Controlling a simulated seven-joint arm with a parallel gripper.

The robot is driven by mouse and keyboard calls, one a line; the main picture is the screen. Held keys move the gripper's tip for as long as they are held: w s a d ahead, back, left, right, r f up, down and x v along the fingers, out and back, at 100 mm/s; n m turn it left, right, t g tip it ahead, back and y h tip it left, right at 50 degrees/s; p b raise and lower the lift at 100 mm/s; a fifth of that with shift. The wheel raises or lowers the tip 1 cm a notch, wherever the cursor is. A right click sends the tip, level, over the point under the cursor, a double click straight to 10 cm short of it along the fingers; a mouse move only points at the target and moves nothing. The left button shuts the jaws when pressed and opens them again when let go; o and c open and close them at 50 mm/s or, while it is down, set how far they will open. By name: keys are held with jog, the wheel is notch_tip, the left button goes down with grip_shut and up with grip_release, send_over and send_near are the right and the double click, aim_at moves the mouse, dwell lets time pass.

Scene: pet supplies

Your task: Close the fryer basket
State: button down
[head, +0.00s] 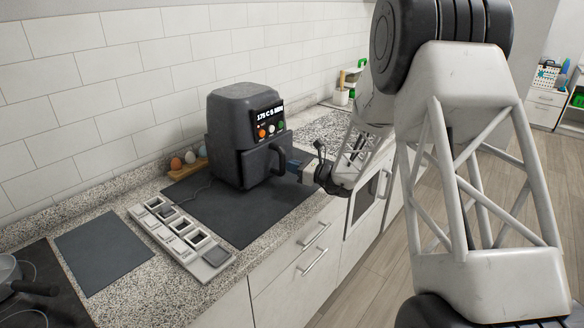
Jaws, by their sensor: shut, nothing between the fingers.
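The dark grey air fryer (228,120) stands upright on a black mat (222,214) on the counter. Its front has a lit display and coloured knobs. The fryer basket (262,167) forms the lower front, and its handle (280,158) points toward my gripper.
A white tray with several square compartments (150,223) lies left of the fryer. Eggs in a wooden holder (176,164) stand by the wall. A dark flat mat (100,250) and a pan (22,280) are at the left. The counter's front edge runs below my gripper.

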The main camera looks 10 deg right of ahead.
jog(key=v, duration=1.3)
jog(key=shift+s+d, duration=0.2)
jog(key=shift+d, duration=0.1)
jog(key=s+a+r+n+g+h, duration=0.1)
jog(key=s+a+r+n+g, duration=0.25)
jog(key=s, duration=0.35)
jog(key=s+a+r+n+g+h, duration=0.25)
jog(key=s+n, duration=0.25)
jog(key=s, duration=0.3)
jog(key=s+a+r+n+g+h, duration=0.1)
jog(key=s+a+r+n+g, duration=0.25)
jog(key=s, duration=0.35)
jog(key=s+d+r+n+t+h, duration=0.1)
jog(key=s+n+h, duration=0.4)
jog(key=s, duration=0.8)
jog(key=s+d+r+n+t+h, duration=0.1)
jog(key=s+d+r+n+h, duration=0.2)
jog(key=s, duration=1)
jog(key=d+n+h, duration=0.2)
jog(key=n, duration=0.2)
jog(key=shift+d+r+n+h, duration=0.2)
jog(key=shift+n+h, duration=0.1)
jog(key=shift+h, duration=0.05)
